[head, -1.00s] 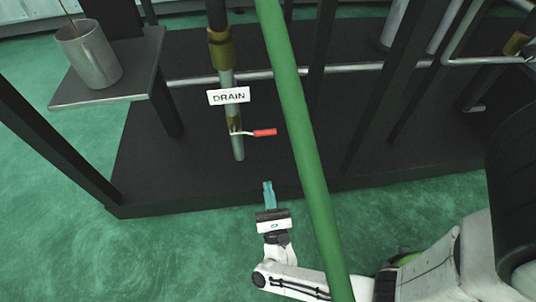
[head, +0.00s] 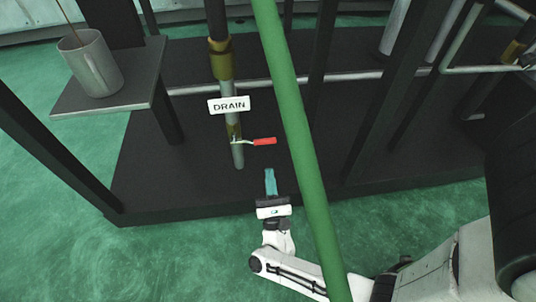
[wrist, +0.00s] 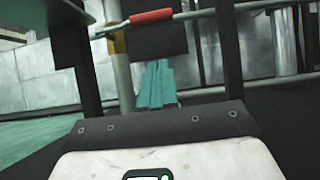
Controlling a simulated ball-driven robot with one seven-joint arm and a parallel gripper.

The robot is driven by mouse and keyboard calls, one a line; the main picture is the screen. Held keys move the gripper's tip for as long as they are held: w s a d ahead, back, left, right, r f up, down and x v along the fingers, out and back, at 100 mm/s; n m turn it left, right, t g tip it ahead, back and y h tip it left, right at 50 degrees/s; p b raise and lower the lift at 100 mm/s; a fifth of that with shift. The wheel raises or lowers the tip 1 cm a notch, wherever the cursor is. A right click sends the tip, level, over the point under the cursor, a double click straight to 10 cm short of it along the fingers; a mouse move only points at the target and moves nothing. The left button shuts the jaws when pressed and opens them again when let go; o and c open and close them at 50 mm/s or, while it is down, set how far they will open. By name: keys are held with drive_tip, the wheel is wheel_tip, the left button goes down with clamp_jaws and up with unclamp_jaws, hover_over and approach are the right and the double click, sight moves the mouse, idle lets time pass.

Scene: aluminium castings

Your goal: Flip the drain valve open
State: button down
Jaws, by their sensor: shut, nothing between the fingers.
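The drain valve has a lever with a red grip (head: 264,141) that sticks out to the right of the vertical drain pipe (head: 238,157), below the white DRAIN label (head: 229,105). In the wrist view the red grip (wrist: 151,17) is above and slightly left of my fingers, and the lever's metal arm runs left to the brass valve body (wrist: 118,42). My gripper (head: 270,172) has teal fingers, shut and empty, just below the red grip in the head view. The fingers (wrist: 157,75) appear apart from the lever in the wrist view.
A green vertical pipe (head: 290,110) passes close to the right of the lever and in front of my arm. A grey mug (head: 91,64) stands on a shelf (head: 110,101) at the left. Dark frame posts (head: 316,90) stand behind, over a black base (head: 150,190).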

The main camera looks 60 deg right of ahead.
wheel_tip(320, 180, up, 6)
drive_tip(key=w+d+p, duration=0.1)
drive_tip(key=w+d, duration=0.1)
drive_tip(key=shift+d+f, duration=0.15)
drive_tip(key=shift+d, duration=0.2)
drive_tip(key=shift+d+r+n+t+y+p, duration=0.1)
drive_tip(key=shift+r+n+t+y+p, duration=0.3)
drive_tip(key=shift+n+t+y, duration=0.45)
wheel_tip(320, 180, up, 11)
drive_tip(key=n+y+p, duration=1.2)
drive_tip(key=n+p, duration=0.5)
drive_tip(key=n, duration=0.5)
hover_over(267, 143)
drive_tip(key=w+a, duration=0.2)
drive_tip(key=a, duration=0.2)
drive_tip(key=shift+w+a+r+t+p, duration=0.15)
drive_tip(key=shift+w+a+t+p, duration=0.2)
drive_tip(key=shift+w+p, duration=0.3)
drive_tip(key=shift+a, duration=0.1)
